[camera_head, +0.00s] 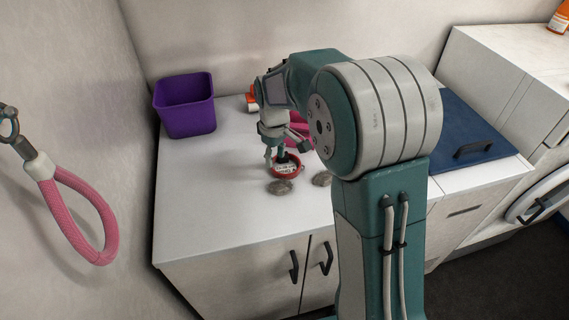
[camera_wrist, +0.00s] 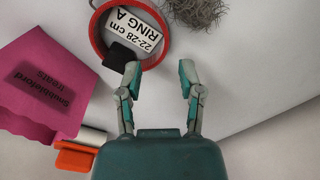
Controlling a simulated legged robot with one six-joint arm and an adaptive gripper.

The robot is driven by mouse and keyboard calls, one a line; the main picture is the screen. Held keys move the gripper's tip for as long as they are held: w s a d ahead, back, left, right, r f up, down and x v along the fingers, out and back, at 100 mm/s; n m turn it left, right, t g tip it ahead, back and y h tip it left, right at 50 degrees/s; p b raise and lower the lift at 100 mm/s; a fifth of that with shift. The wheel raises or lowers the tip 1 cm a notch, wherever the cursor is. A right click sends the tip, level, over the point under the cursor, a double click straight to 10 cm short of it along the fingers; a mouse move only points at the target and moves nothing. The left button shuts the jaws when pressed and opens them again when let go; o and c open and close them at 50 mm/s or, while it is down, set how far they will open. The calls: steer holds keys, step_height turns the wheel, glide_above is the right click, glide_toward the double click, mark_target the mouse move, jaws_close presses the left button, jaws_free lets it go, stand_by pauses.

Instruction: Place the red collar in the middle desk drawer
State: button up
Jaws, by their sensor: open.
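The red collar (camera_head: 291,174) lies on the white counter, below and close to my gripper. In the wrist view the red collar (camera_wrist: 97,41) is a ring around a white tag (camera_wrist: 133,32) that reads "RING A 22-28 cm", with a black piece at its lower edge. My gripper (camera_head: 287,154) points down at it. In the wrist view my gripper (camera_wrist: 160,74) is open, its left fingertip at or over the collar's lower right rim and its right fingertip over bare counter. I cannot tell whether it touches. I cannot identify the middle desk drawer in these views.
Grey fur clumps (camera_head: 280,187) lie beside the collar. A pink treats bag (camera_wrist: 45,85) and an orange item (camera_wrist: 74,160) are nearby. A purple bin (camera_head: 186,105) stands back left. A pink leash loop (camera_head: 85,215) hangs left. A blue panel (camera_head: 466,130) lies right. The front left counter is clear.

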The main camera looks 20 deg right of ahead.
mark_target(275, 170)
steer(key=f, duration=0.4)
steer(key=shift+s+a, duration=0.25)
steer(key=shift+d+f, duration=0.1)
steer(key=shift+f, duration=0.15)
jaws_close()
steer(key=shift+r, duration=0.2)
